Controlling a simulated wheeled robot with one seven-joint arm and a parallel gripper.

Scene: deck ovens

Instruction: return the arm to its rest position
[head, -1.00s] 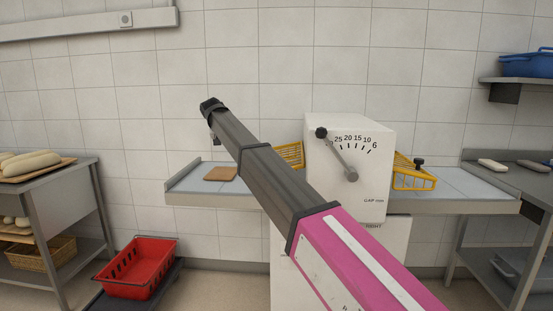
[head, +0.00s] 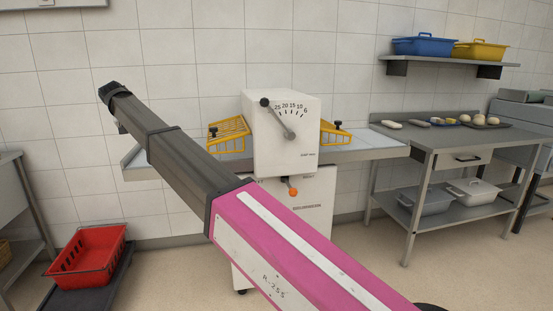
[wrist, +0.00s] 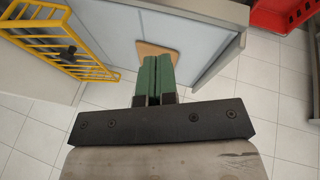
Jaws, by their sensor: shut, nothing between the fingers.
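My arm, with its pink link and dark grey forearm, reaches up and to the left across the head view, in front of the white machine (head: 280,155) with the gap dial. The forearm's far end is at the upper left; the fingers cannot be made out there. In the wrist view my gripper (wrist: 154,80) shows its two green fingers side by side, shut and empty. Beyond the fingertips, a tan board (wrist: 158,52) lies on the pale blue-grey table (wrist: 118,30) of the machine.
Yellow wire guards (head: 228,134) stand on both sides of the machine. A red crate (head: 88,250) sits on a low dark stand at the lower left. A steel bench (head: 455,140) with dough pieces is to the right. The floor between machine and bench is open.

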